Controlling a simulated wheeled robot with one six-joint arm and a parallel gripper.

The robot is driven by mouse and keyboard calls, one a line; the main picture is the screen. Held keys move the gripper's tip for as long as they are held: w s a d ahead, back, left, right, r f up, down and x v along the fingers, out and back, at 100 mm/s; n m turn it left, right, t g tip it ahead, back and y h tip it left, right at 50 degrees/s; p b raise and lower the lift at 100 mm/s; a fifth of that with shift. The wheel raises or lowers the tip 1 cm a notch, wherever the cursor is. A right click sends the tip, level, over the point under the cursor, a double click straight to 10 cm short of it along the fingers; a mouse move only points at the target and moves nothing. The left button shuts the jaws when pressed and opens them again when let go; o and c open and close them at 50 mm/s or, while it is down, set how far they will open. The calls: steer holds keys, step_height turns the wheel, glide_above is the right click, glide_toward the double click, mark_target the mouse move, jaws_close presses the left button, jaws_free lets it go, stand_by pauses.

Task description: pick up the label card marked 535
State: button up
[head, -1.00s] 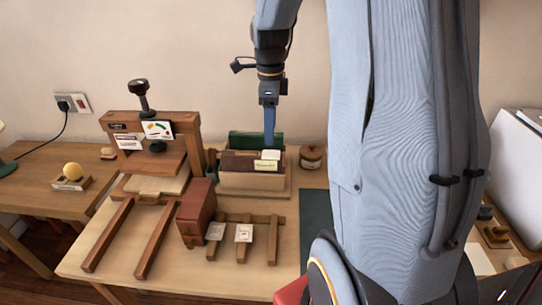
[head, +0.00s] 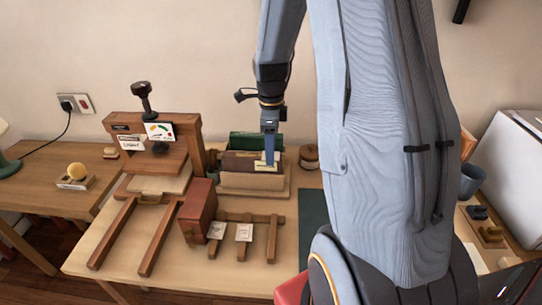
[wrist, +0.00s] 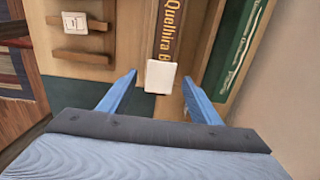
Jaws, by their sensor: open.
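My gripper (head: 269,157) points down over the book holder, its blue fingers open. In the wrist view the two fingers (wrist: 159,78) stand apart, with a small white card (wrist: 161,64) between and just beyond their tips. The card lies over the brown book with gold lettering (wrist: 165,25). I see no mark on it and cannot tell whether the fingers touch it. In the head view a pale card or label (head: 262,168) shows at the brown book, partly behind the fingers. Two other cards, on the wooden rack, show as card (head: 217,230) and card (head: 244,232); no number is readable.
A green book (head: 245,140) stands behind the brown one in the wooden holder (head: 240,191). A red-brown block (head: 199,211) stands left of the rack (head: 273,230). A wooden press (head: 187,128) is at left; a round wooden pot (head: 309,157) is at right.

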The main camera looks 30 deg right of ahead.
steer(key=shift+f, duration=0.25)
stand_by(0.3)
steer(key=c, duration=1.2)
steer(key=shift+r, duration=0.15)
